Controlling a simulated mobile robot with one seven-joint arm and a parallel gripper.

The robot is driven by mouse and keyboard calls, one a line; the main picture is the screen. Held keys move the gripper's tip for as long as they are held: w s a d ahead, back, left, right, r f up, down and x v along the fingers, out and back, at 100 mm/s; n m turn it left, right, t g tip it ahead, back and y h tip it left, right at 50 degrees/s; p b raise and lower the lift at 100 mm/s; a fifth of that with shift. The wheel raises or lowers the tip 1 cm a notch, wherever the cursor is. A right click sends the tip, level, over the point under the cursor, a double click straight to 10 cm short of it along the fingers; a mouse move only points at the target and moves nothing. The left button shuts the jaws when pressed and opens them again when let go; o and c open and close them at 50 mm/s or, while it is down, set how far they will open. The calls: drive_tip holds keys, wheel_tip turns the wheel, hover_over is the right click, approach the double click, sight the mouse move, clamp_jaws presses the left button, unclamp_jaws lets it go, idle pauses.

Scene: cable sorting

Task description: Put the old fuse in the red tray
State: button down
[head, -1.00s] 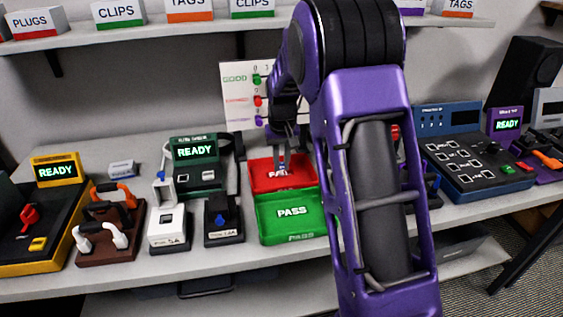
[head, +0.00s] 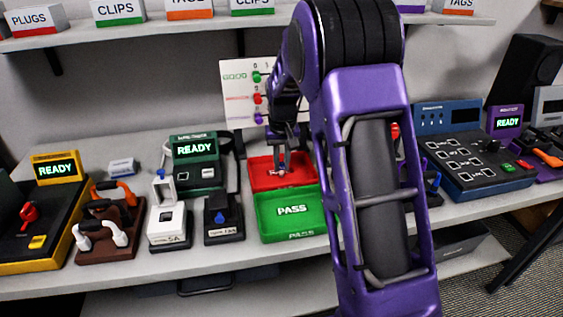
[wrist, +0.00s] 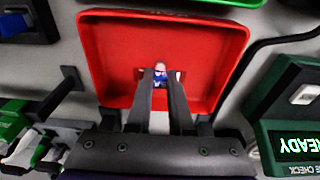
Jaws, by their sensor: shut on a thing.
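The red tray (head: 259,183) stands behind the green PASS tray, and its walls fill the middle of the wrist view (wrist: 115,60). My gripper (head: 281,168) points down into the red tray. In the wrist view my gripper (wrist: 160,78) is shut on a small fuse (wrist: 159,70) with a pale end and a blue part. The fuse is over the tray's floor, inside its walls. I cannot tell whether it touches the floor. The fingers hide part of the fuse and the white marking on the floor.
The green tray (head: 291,228) adjoins the red one in front. A green tester reading READY (head: 194,150) stands to the left, with a white 5A block (head: 168,226) and a black fuse holder (head: 223,222) before it. A white switch panel (head: 238,92) stands behind.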

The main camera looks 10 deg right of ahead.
drive_tip(key=shift+c, duration=0.9)
unclamp_jaws()
drive_tip(key=shift+r+p, duration=3)
drive_tip(key=shift+r, duration=1.05)
